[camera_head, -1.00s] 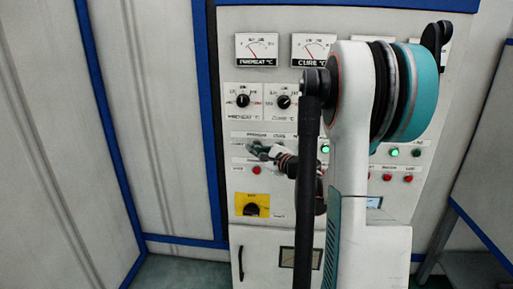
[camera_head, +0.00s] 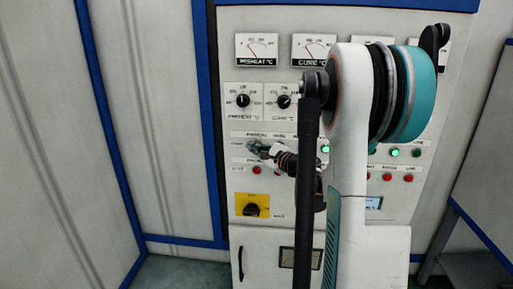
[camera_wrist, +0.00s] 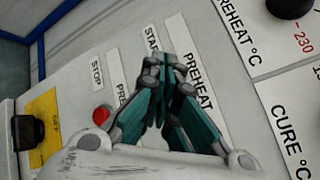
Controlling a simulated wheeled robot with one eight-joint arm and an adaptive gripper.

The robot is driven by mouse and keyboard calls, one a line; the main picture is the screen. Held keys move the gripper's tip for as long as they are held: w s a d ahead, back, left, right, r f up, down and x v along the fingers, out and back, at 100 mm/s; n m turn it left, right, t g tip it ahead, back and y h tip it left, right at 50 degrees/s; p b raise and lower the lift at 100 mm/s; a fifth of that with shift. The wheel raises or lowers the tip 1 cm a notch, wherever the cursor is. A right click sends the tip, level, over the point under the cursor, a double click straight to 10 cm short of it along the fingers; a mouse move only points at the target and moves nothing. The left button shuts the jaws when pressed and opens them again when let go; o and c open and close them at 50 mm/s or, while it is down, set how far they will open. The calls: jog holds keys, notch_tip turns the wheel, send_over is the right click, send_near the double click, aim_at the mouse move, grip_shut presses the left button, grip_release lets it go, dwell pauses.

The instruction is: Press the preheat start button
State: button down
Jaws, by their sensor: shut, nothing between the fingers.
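The control panel (camera_head: 236,222) faces me. My gripper (camera_head: 251,146) is shut and empty, with its fingertips at the left end of the upper button row. In the wrist view, the closed fingertips (camera_wrist: 170,62) lie over the panel between the START label (camera_wrist: 152,40) and the PREHEAT label (camera_wrist: 197,82). The preheat start button does not show and seems hidden behind my fingers. Whether the fingertips touch it, I cannot tell. The red preheat stop button (camera_wrist: 102,112) shows left of the fingers, near the STOP label (camera_wrist: 97,73); it also shows in the head view (camera_head: 257,170).
Preheat (camera_head: 243,100) and cure (camera_head: 283,101) dials sit above the button rows. A yellow plate with a black switch (camera_head: 252,205) is below. Other lit green buttons (camera_head: 394,152) and red buttons (camera_head: 387,177) are to the right. My arm covers the panel's middle.

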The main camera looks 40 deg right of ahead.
jog(key=shift+w+d, duration=0.25)
jog(key=shift+d, duration=0.1)
dwell(0.4)
jog(key=shift+a, duration=0.1)
jog(key=shift+s+a, duration=0.6)
dwell(0.4)
jog(key=shift+s+a+b, duration=0.35)
jog(key=shift+s+a, duration=1.25)
jog(key=shift+a, duration=0.3)
